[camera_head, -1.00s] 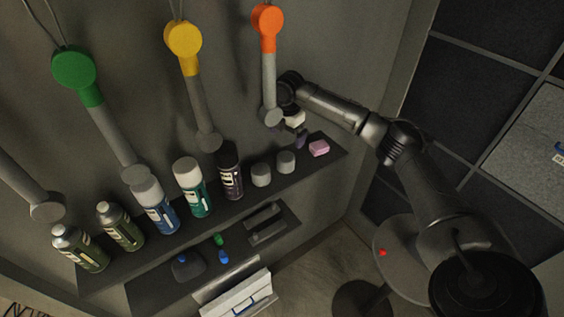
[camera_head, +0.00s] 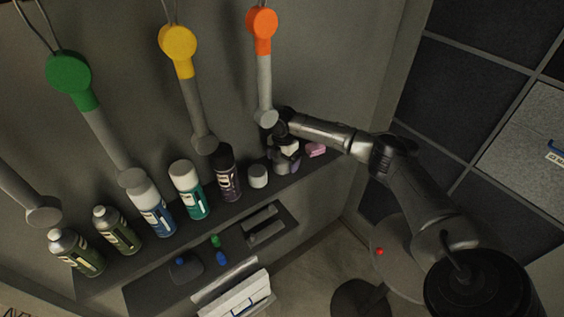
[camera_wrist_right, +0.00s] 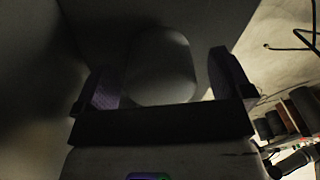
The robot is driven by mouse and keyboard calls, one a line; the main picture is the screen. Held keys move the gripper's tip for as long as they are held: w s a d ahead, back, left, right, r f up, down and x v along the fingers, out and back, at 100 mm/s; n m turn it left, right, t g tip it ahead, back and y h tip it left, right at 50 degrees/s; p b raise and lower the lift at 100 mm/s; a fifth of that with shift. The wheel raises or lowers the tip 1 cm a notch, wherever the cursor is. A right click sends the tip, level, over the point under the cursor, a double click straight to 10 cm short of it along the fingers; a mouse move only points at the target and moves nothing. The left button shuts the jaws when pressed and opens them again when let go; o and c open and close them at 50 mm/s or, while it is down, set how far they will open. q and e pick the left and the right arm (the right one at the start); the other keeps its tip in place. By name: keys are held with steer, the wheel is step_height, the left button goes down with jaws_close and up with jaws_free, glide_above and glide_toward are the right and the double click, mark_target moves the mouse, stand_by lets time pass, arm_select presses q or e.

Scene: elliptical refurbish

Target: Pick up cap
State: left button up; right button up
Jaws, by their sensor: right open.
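Two small grey caps stand on the upper shelf. One grey cap (camera_head: 257,176) is in plain view, right of the dark spray can. The other grey cap is mostly hidden behind my right gripper (camera_head: 287,166) in the head view. In the right wrist view a rounded grey cap (camera_wrist_right: 160,68) sits between the two fingers of my right gripper (camera_wrist_right: 163,85), with a dark gap visible on the finger sides. The right gripper is open around this cap. My left gripper is not in view.
A pink block (camera_head: 315,150) lies just right of the gripper. Several spray cans, including a dark can (camera_head: 228,175) and a teal can (camera_head: 190,190), line the shelf to the left. An orange-headed hanging tool (camera_head: 263,60) hangs close above the gripper.

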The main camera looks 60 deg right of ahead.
steer(key=shift+f, duration=0.2)
steer(key=shift+c, duration=0.3)
steer(key=c, duration=0.9)
